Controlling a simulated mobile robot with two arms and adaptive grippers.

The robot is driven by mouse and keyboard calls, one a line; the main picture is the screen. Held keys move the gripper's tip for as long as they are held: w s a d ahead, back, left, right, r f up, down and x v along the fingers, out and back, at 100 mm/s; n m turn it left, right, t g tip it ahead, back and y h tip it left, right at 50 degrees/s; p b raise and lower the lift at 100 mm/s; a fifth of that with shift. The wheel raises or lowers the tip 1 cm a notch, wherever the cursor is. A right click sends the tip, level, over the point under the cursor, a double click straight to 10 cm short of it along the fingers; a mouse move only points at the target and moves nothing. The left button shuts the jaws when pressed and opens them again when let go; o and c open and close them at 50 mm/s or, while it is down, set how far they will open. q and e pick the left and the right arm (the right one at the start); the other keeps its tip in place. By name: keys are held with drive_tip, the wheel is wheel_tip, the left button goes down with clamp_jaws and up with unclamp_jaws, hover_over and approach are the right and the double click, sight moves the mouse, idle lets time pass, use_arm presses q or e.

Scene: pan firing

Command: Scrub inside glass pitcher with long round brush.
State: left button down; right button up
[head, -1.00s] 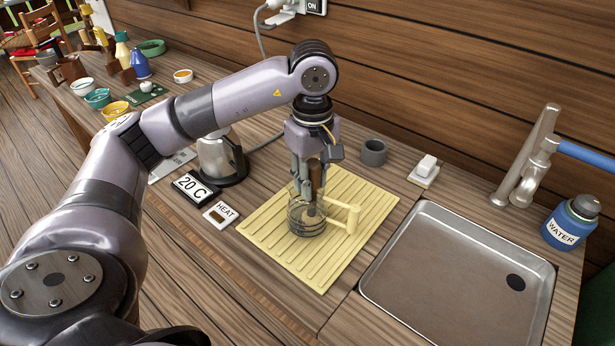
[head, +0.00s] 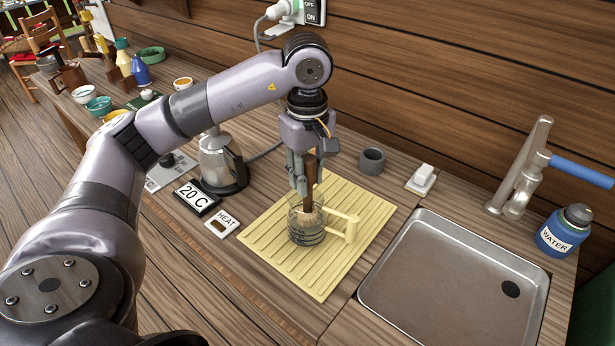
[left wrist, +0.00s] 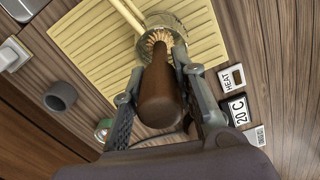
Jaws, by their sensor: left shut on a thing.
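The glass pitcher (head: 322,236), clear with dark bands and a pale yellow handle, stands on the yellow ribbed mat (head: 275,260). My left gripper (head: 303,188) is above the pitcher, shut on the brown wooden handle of the long round brush (head: 312,190). The brush points down, with its pale bristles in the pitcher's mouth. In the left wrist view the brush handle (left wrist: 160,95) sits between the two fingers, and the bristles show inside the pitcher's rim (left wrist: 178,22). The pitcher's lower inside is partly hidden. My right gripper is not in view.
An empty steel sink (head: 455,285) lies to the right, with a tap (head: 528,165) and a blue water bottle (head: 567,230) behind it. A grey cup (head: 372,161), soap dish (head: 422,180) and kettle (head: 218,165) stand around the mat.

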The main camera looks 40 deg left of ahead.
use_arm(q)
drive_tip(key=shift+r+p, duration=2.65)
drive_tip(key=shift+r, duration=1.7)
wheel_tip(320, 180, up, 5)
drive_tip(key=p, duration=0.4)
drive_tip(key=shift+f, duration=0.35)
